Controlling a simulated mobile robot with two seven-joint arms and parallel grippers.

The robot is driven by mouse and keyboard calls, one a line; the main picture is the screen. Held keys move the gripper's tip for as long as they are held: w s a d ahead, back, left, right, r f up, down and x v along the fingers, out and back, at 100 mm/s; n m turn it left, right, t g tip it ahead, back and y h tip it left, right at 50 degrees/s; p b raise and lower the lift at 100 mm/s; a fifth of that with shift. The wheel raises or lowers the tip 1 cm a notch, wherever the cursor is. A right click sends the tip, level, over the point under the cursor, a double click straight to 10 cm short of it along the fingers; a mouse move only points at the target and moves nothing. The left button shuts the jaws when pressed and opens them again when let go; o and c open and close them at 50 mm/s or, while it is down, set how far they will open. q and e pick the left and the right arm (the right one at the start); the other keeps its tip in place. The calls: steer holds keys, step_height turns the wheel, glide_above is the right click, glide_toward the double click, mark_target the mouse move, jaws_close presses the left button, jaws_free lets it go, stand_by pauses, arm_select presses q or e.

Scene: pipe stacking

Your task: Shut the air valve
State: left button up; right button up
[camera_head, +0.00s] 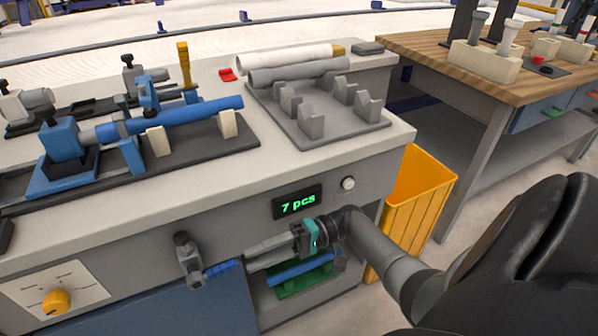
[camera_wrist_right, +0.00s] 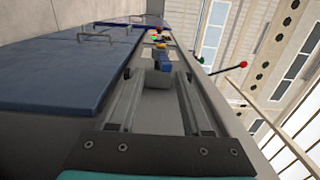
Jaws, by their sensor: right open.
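The air valve (camera_head: 187,257) is a dark grey fitting on the bench's front face, left of the display. Its blue lever (camera_head: 220,268) sticks out to the right, roughly level. My right gripper (camera_head: 247,257) reaches in from the right with its fingers pointing left at the lever's end. In the right wrist view the gripper (camera_wrist_right: 155,75) is open. A blue piece (camera_wrist_right: 163,62), seemingly the lever, shows just past or between the fingertips; contact cannot be told. My left gripper is not in view.
Above the arm are a "7 pcs" display (camera_head: 298,203) and a white button (camera_head: 348,183). Below it is an opening with a green tray (camera_head: 300,282). A yellow bin (camera_head: 415,205) stands right of the bench. An orange knob (camera_head: 57,301) is at lower left.

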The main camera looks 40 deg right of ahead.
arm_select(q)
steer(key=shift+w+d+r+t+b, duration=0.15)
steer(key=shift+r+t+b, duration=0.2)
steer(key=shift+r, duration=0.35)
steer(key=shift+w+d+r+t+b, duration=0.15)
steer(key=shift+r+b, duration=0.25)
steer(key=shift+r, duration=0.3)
arm_select(e)
steer(key=v, duration=0.9)
steer(key=shift+d, duration=0.25)
steer(key=shift+s, duration=0.1)
